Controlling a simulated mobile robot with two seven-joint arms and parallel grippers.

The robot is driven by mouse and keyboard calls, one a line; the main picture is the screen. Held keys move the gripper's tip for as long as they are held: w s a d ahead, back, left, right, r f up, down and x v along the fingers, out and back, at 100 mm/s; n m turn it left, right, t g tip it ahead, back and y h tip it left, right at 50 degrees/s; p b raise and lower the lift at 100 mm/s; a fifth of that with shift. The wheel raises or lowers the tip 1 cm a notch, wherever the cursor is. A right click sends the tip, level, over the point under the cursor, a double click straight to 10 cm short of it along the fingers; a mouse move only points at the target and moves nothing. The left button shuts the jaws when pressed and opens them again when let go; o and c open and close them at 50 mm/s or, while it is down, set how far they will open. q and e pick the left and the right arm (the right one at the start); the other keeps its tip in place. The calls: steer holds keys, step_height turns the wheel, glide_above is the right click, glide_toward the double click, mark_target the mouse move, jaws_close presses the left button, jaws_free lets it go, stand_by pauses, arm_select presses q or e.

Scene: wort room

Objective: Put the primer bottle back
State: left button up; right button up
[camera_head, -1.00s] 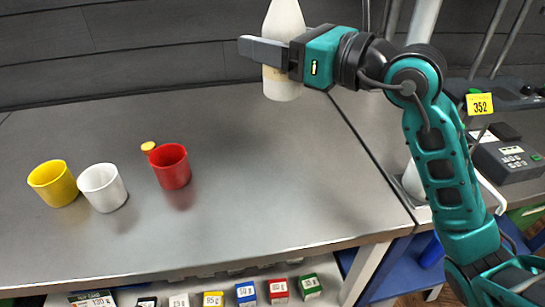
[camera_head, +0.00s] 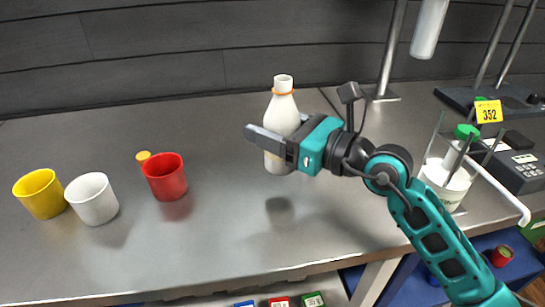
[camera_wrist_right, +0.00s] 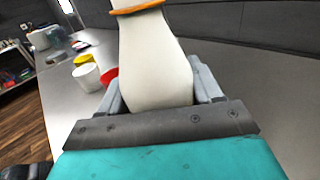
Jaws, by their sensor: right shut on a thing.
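The white primer bottle (camera_head: 281,115) has an orange ring at its neck and no cap on its mouth. It is upright, held above the grey bench (camera_head: 230,230), with its shadow on the bench below it. My right gripper (camera_head: 268,140) is shut on the bottle's body, reaching in from the right. In the right wrist view the bottle (camera_wrist_right: 150,60) stands between the two fingers. My left gripper is not in view.
Yellow (camera_head: 41,194), white (camera_head: 92,198) and red (camera_head: 166,176) cups stand at the left, with a small yellow-topped item (camera_head: 143,157) behind the red one. A white container (camera_head: 445,182) and a meter (camera_head: 520,165) are at the right. The bench front middle is clear.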

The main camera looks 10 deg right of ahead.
mark_target(272, 155)
step_height(272, 155, down, 5)
steer(key=shift+f+b, duration=0.15)
steer(key=shift+b, duration=0.75)
steer(key=shift+f, duration=0.2)
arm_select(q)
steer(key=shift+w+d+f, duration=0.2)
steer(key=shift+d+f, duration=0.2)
arm_select(e)
steer(key=shift+f, duration=0.2)
steer(key=o, duration=1.2)
steer(key=shift+r, duration=0.1)
